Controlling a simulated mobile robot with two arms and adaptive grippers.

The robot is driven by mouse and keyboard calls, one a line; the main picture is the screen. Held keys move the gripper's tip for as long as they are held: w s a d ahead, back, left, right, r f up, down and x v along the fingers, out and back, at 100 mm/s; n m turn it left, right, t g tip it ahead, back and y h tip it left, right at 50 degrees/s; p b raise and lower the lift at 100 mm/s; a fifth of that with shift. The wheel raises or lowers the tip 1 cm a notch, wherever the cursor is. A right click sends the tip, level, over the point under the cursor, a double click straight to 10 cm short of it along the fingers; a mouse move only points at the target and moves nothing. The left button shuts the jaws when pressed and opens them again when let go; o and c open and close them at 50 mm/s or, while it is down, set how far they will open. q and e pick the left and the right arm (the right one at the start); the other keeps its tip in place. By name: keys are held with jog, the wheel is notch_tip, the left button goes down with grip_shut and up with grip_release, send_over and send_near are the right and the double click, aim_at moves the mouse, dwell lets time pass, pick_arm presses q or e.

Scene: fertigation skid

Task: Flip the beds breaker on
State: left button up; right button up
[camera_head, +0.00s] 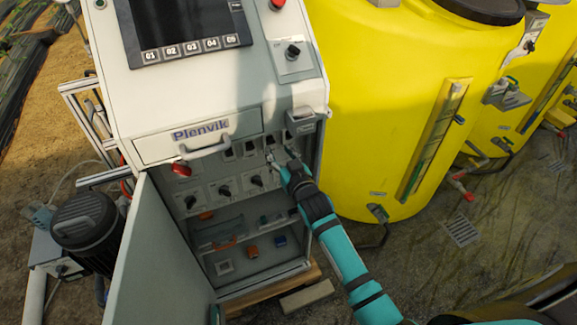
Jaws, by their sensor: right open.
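A row of dark breakers (250,147) sits at the top of the open lower compartment of the grey control cabinet (140,110). The labels are too small to read, so I cannot tell which one is the beds breaker or how its lever stands. My right gripper (281,157) is open and empty at the right end of this row. Its fingers are close in front of the breakers and hide part of them; I cannot tell whether they touch. My left gripper is not in view.
Below the breakers is a row of rotary switches (224,190). The cabinet door (160,265) hangs open at the left. A drawer handle (205,148) juts out above. A yellow tank (390,100) stands close on the right. A black motor (88,232) stands left of the door.

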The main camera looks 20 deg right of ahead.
jog(key=s+r, duration=0.1)
jog(key=s, duration=0.6)
jog(key=shift+s+d, duration=0.15)
jog(key=shift+s, duration=0.25)
jog(key=s+f+g, duration=0.3)
jog(key=s+f, duration=0.3)
jog(key=f, duration=0.6)
jog(key=s+f+n+g, duration=0.1)
jog(key=s+f+g, duration=0.3)
jog(key=f, duration=0.8)
jog(key=s+f+g, duration=0.1)
jog(key=s+f, duration=0.6)
jog(key=f, duration=0.5)
jog(key=s+d+f+g, duration=0.1)
jog(key=s+f, duration=0.4)
jog(key=s, duration=0.5)
jog(key=s+d+f+g+b, duration=0.1)
jog(key=s+f+g, duration=0.3)
jog(key=s, duration=0.6)
jog(key=s+d+f+n+g, duration=0.1)
jog(key=s+f+g, duration=0.1)
jog(key=s+f, duration=0.5)
jog(key=s, duration=0.3)
jog(key=shift+s+g+h, duration=0.3)
jog(key=shift+s, duration=0.1)
